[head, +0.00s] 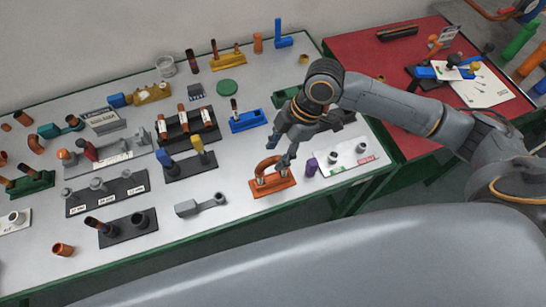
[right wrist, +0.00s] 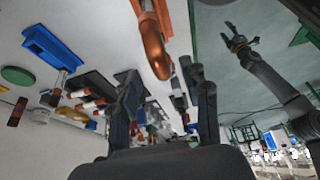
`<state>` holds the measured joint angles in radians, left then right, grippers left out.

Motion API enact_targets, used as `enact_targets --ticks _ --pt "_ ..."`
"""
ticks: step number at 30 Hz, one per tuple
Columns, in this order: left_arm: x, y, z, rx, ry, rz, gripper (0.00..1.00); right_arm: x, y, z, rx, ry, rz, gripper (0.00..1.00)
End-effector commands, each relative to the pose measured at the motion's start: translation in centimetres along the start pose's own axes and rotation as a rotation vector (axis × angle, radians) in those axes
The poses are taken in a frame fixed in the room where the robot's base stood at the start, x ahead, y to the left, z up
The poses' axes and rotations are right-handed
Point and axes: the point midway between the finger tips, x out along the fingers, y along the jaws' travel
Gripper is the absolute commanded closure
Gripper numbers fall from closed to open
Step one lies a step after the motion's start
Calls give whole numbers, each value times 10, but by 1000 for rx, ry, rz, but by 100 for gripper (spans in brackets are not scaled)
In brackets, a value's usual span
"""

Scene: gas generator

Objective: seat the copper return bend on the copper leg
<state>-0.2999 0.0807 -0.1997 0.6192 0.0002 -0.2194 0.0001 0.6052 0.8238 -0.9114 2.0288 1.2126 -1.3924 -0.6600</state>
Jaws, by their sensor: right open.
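The copper return bend (head: 268,162) is an arched copper tube over the orange base (head: 274,187) near the table's front edge. I cannot tell how its ends meet the leg below. My right gripper (head: 287,150) is open, just above and right of the bend. In the right wrist view the bend (right wrist: 155,50) shows large beyond the open fingers (right wrist: 165,90), apart from them, with part of the orange base (right wrist: 146,6) at the top edge.
A purple cylinder (head: 311,167) and a white plate with grey posts (head: 346,158) stand right of the orange base. A grey block (head: 200,205) lies left of it. Blue and yellow plugs (head: 183,157) stand behind left. A red table (head: 395,65) adjoins on the right.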

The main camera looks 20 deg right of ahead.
Motion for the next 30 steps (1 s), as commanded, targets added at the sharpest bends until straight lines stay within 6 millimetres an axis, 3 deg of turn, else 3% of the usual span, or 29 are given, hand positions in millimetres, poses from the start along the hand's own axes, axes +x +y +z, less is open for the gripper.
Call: enact_targets --ticks 6,12,30 --pt "0 1 0 0 0 1 48 -48 1 0 -1 -2 4 53" --pt "0 1 0 0 0 1 48 -73 0 0 0 0 2 53" --pt "0 1 -1 1 0 1 48 -78 0 0 -1 0 0 53"
